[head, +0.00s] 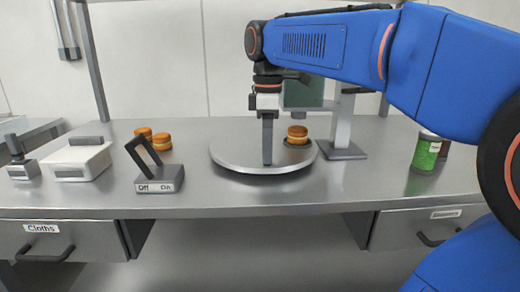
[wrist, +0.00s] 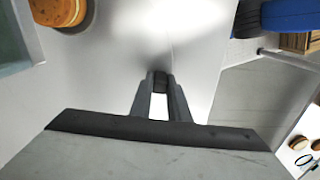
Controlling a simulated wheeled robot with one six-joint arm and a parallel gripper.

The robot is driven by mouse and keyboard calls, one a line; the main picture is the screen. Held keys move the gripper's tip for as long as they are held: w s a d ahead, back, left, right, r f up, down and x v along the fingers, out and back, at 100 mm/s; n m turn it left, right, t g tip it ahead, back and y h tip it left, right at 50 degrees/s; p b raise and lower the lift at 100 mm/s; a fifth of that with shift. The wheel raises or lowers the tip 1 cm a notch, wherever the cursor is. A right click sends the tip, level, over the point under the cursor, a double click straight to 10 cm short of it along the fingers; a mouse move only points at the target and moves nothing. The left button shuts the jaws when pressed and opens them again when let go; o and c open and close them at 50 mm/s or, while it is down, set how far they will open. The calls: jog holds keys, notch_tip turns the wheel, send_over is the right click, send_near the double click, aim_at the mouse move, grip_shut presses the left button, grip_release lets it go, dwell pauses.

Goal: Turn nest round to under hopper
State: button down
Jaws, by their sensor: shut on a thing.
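The round steel turntable (head: 225,155) lies on the counter. A dark nest (head: 287,141) holds an orange-brown filled round (head: 297,131) on its right part. The green-grey hopper (head: 303,92) hangs from a grey stand behind my arm, partly hidden by it. The round (wrist: 52,12) and the hopper's edge (wrist: 12,45) show at the left in the wrist view. My gripper (head: 267,160) points down over the turntable, left of the nest. In the wrist view my fingertips (wrist: 160,82) are shut on a small dark peg, mostly hidden between them.
A switch box with a tilted lever (head: 160,183), marked Off and On, stands left of the turntable. Several filled rounds (head: 161,142) and a white lidded box (head: 80,160) lie further left. A green can (head: 426,152) stands at the right. The counter's front strip is clear.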

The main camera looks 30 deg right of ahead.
jog(key=shift+s+d+n, duration=0.25)
jog(key=shift+d+n, duration=0.35)
jog(key=shift+d, duration=0.1)
jog(key=c, duration=1.7)
grip_release()
jog(key=shift+d, duration=0.15)
notch_tip(320, 180, up, 17)
jog(key=shift+r, duration=0.15)
jog(key=shift+s, duration=0.1)
